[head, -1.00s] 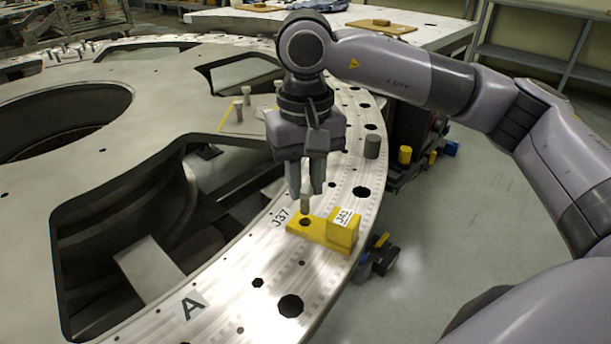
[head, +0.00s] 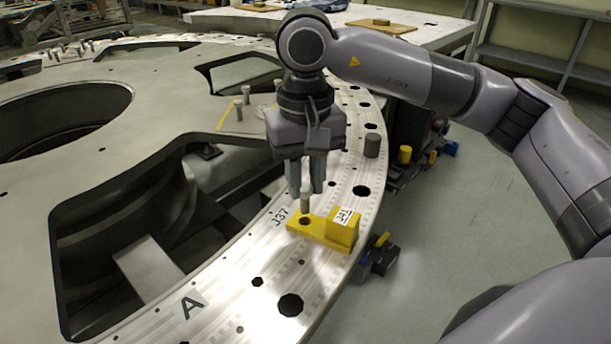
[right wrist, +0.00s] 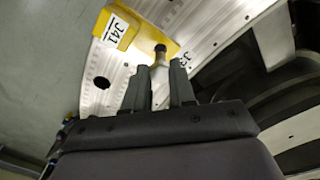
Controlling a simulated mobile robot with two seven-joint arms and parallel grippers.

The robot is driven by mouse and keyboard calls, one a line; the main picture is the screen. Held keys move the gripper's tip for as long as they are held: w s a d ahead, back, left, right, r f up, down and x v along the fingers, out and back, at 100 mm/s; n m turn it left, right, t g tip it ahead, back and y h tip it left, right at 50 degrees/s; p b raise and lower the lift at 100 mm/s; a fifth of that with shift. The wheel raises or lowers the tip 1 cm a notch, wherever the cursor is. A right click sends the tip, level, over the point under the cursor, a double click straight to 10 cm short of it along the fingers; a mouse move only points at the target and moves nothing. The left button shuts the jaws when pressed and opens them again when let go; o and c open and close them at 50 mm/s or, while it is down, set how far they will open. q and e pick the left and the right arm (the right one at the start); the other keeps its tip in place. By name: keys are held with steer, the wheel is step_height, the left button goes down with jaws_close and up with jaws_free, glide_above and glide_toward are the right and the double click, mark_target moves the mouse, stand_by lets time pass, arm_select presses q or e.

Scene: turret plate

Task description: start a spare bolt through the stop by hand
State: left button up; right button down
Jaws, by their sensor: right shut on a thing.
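My right gripper (head: 306,190) points down over that end, shut on a grey bolt (head: 305,204). The bolt hangs roughly upright below the fingertips, its lower end at or just above the hole; I cannot tell if it has entered. The right wrist view shows the stop (right wrist: 140,36), the bolt (right wrist: 160,58) and the fingers (right wrist: 160,80) on either side of it. My left gripper is out of view.
Several spare bolts (head: 238,110) stand on the plate behind. A grey cylinder (head: 372,147) stands on the ring to the right. The plate has large cutouts and several holes (head: 291,305). A dark tool (head: 380,258) shows past the plate's edge, with open floor to the right.

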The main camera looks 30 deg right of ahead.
mark_target(305, 189)
steer(key=shift+f+b, duration=1.7)
steer(key=shift+f, duration=0.05)
stand_by(1.9)
steer(key=shift+m+b, duration=0.3)
steer(key=shift+m, duration=1.2)
steer(key=shift+f+m, duration=0.15)
steer(key=shift+m, duration=1.05)
steer(key=shift+a+m+b, duration=0.1)
steer(key=shift+m+b, duration=0.2)
steer(key=shift+m, duration=1.6)
steer(key=shift+f, duration=0.1)
